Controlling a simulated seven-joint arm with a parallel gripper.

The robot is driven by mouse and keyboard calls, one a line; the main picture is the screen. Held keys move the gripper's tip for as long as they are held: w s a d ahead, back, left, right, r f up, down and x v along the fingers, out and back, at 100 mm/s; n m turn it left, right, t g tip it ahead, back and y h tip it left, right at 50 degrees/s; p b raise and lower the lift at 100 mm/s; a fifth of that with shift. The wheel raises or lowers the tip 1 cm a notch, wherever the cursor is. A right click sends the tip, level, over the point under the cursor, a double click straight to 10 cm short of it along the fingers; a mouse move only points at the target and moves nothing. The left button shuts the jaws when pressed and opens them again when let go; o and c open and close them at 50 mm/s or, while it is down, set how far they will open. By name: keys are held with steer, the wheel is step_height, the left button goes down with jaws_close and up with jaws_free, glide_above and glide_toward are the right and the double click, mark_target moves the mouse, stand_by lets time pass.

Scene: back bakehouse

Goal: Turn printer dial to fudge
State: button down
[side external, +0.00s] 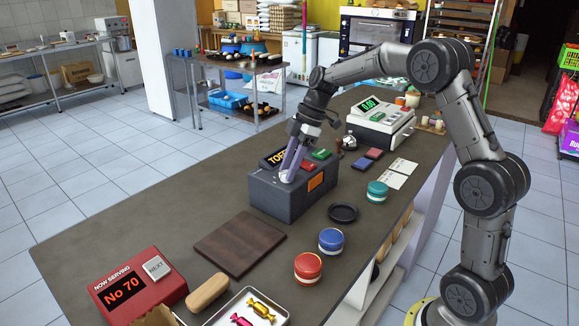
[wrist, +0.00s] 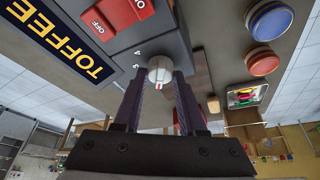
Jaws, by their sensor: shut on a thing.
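The printer (side external: 281,201) is a dark grey box on the counter, with an orange panel on one side. Its display (wrist: 70,38) reads TOFFEE; in the side view the display (side external: 272,157) is partly hidden by my gripper. The dial (wrist: 160,66) is a small white knob with a reddish mark on its edge, and small numerals are printed beside it. My gripper (side external: 288,172) reaches down to the printer, its two purple-grey fingers shut on either side of the dial. A red switch (wrist: 108,20) marked OFF is beside the display.
A brown board (side external: 239,243), red ticket machine (side external: 137,288) and sweets tray (side external: 249,307) stand at the counter's near end. Red (side external: 308,268) and blue (side external: 331,241) round tins and a black disc (side external: 342,212) are close right.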

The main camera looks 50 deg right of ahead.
steer(key=shift+f, duration=0.1)
stand_by(0.3)
steer(key=shift+c, duration=2.3)
jaws_free()
steer(key=v, duration=1.4)
steer(key=shift+w+a, duration=0.1)
